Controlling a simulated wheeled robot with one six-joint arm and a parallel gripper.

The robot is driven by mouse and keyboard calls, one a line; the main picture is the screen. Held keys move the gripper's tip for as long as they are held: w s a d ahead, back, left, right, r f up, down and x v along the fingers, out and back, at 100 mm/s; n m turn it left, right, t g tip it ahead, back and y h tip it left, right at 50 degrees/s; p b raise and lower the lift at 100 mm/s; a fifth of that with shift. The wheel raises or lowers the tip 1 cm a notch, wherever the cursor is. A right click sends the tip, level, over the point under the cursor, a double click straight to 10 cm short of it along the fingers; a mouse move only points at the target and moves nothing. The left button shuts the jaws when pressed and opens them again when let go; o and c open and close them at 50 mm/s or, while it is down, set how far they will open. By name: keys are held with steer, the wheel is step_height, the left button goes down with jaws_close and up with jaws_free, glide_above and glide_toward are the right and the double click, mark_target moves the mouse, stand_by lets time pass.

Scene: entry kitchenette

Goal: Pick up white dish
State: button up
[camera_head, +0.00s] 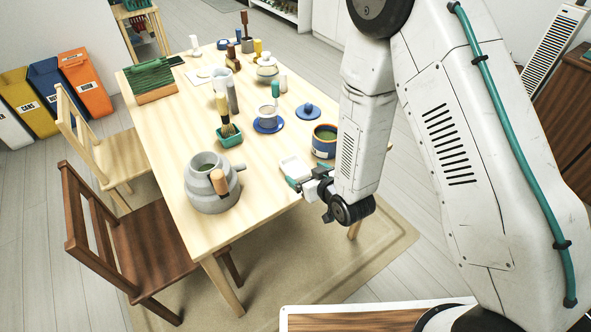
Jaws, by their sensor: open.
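A small white dish (294,166) with a squarish outline lies on the right edge of the wooden table, partly behind my gripper. My gripper (297,181) is at that table edge, on the near side of the dish, with its teal fingertip close to it. The gripper is open, with nothing seen between its fingers. I cannot tell whether it touches the dish.
A blue pot (324,141) stands close behind the dish, beside my arm. A blue saucer with a glass (267,119) is further back. A grey stone pot (212,182) stands left on the table (178,130). The tabletop between the grey pot and the dish is clear.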

mark_target(289, 162)
steer(key=shift+s+a+f, duration=0.15)
steer(key=shift+a+f, duration=0.05)
steer(key=shift+f, duration=0.15)
steer(key=shift+a+f, duration=0.1)
steer(key=shift+f, duration=0.05)
steer(key=x, duration=0.7)
steer(key=shift+w, duration=0.45)
steer(key=c, duration=1.1)
